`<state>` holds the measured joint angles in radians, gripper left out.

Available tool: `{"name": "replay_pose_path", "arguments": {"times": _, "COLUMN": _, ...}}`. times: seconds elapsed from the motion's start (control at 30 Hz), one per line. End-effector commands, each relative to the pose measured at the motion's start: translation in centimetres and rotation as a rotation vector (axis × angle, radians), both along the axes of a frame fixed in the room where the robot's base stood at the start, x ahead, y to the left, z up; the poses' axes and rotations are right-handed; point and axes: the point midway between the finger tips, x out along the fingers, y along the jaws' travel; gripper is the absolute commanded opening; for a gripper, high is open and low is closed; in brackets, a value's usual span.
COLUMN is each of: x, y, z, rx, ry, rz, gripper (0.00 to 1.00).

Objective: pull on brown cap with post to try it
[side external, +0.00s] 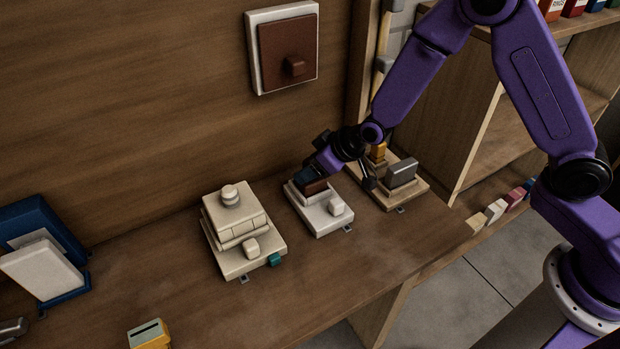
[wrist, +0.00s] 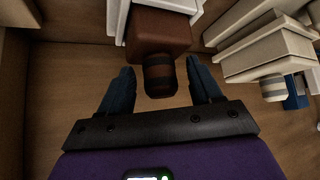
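The brown cap with post (wrist: 158,30) sits on a white base unit (side external: 322,213) on the wooden bench. Its rounded, banded post (wrist: 160,75) points toward my wrist camera. My gripper (wrist: 163,88) is open, with one dark blue finger on each side of the post and a visible gap on both sides. In the side view my gripper (side external: 312,176) is low over the back of the white unit and hides most of the cap. Only a little brown shows below the fingers.
A stacked cream unit (side external: 235,225) with a round post stands to the left, a teal piece at its front. A beige unit (side external: 398,185) with grey and orange parts stands close on the right. A brown plate (side external: 285,52) with a knob is on the wall. Bare bench lies in front.

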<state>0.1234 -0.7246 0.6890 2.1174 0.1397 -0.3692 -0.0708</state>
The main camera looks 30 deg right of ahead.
Motion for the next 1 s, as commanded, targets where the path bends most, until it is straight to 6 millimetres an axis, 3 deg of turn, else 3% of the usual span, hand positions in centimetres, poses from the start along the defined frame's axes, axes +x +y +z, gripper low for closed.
{"name": "replay_pose_path", "arguments": {"times": 0.03, "x": -0.09, "y": -0.03, "z": -0.13, "rx": -0.002, "ry": 0.004, "rz": 0.0, "gripper": 0.51}}
{"name": "replay_pose_path", "arguments": {"times": 0.2, "x": -0.13, "y": -0.05, "z": -0.17, "rx": -0.003, "ry": 0.005, "rz": 0.0, "gripper": 0.0}}
{"name": "replay_pose_path", "arguments": {"times": 1.0, "x": -0.19, "y": -0.07, "z": 0.08, "rx": -0.005, "ry": 0.007, "rz": 0.001, "gripper": 0.0}}
